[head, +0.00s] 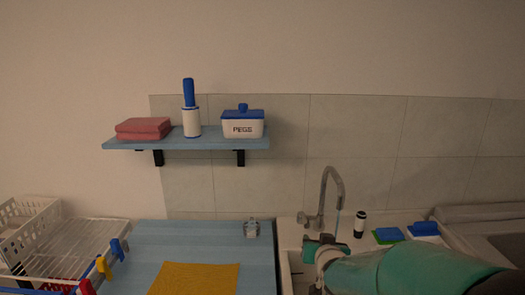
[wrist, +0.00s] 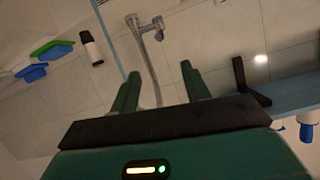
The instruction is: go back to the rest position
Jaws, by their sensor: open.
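My gripper (wrist: 160,84) is open in the wrist view, its two green fingers apart with nothing between them. Beyond the fingers the wrist view shows the tap (wrist: 146,45) and the tiled wall, tilted. In the head view my teal arm reaches in from the lower right, and its end is in front of the sink, below the tap (head: 326,198). The fingertips are hard to make out there. I see no object held.
A blue shelf (head: 205,144) holds a red cloth (head: 143,128), a blue-and-white bottle (head: 191,115) and a PEGS box (head: 242,124). A yellow cloth (head: 195,279) lies on the blue worktop (head: 175,240). A black-and-white bottle (head: 360,223) stands behind my arm. White racks (head: 75,245) stand left.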

